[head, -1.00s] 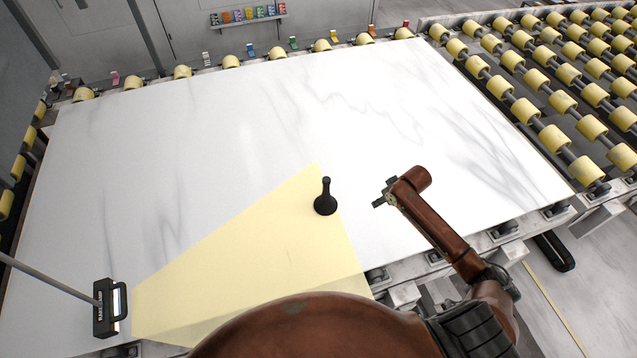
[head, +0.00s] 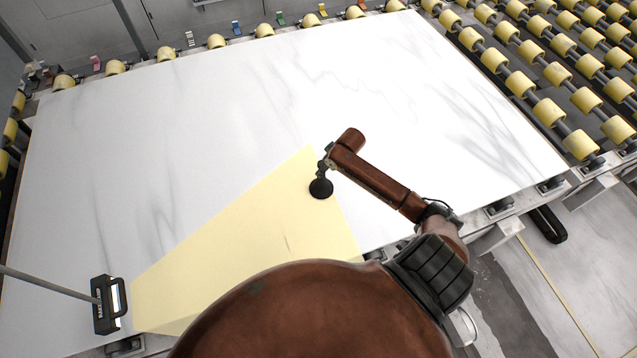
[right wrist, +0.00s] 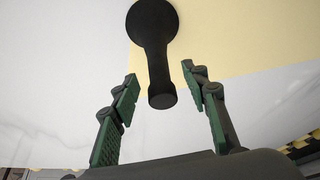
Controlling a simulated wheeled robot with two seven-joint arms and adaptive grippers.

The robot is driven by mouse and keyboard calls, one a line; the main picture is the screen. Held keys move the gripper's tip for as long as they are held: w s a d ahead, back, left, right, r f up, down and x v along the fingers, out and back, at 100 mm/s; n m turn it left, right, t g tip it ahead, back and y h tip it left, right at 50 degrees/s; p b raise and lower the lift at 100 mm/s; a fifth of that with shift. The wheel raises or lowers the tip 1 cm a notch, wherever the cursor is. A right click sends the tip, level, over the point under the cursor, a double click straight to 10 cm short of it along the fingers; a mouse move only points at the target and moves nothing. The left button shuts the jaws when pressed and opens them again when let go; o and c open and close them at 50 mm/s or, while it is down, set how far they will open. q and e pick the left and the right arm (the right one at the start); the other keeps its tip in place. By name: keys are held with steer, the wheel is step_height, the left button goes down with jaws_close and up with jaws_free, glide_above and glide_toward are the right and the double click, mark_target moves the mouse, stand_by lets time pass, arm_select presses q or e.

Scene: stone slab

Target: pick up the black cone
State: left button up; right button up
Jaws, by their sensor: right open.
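The black cone (head: 320,188) stands on the white stone slab (head: 200,150), at the edge of a pale yellow area. In the right wrist view the black cone (right wrist: 154,50) shows a wide round base and a narrower neck, whose knobbed end points toward my fingers. My right gripper (head: 325,165) is at the cone's upper part in the head view, covering some of it. In the right wrist view my right gripper (right wrist: 160,90) is open, with one green-padded finger on each side of the knobbed end and gaps on both sides. My left gripper is not in view.
A black handled lamp-like tool (head: 108,305) on a grey rod is at the lower left, beside the yellow area (head: 240,260). Yellow rollers (head: 495,60) line the slab's far and right sides. The slab around the cone is otherwise clear.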

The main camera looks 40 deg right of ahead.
mark_target(322, 177)
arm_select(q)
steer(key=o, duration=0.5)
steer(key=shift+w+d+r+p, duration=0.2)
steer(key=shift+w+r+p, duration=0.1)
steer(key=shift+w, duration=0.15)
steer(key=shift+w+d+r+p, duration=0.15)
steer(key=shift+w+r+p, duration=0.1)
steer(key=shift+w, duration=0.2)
arm_select(e)
steer(key=x, duration=0.3)
steer(key=shift+w, duration=0.4)
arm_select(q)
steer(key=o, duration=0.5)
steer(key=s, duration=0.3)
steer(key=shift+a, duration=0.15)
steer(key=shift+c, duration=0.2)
arm_select(e)
steer(key=shift+x, duration=0.85)
steer(key=shift+s, duration=0.15)
steer(key=c, duration=1.1)
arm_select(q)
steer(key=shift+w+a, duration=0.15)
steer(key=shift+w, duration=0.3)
arm_select(e)
jaws_close()
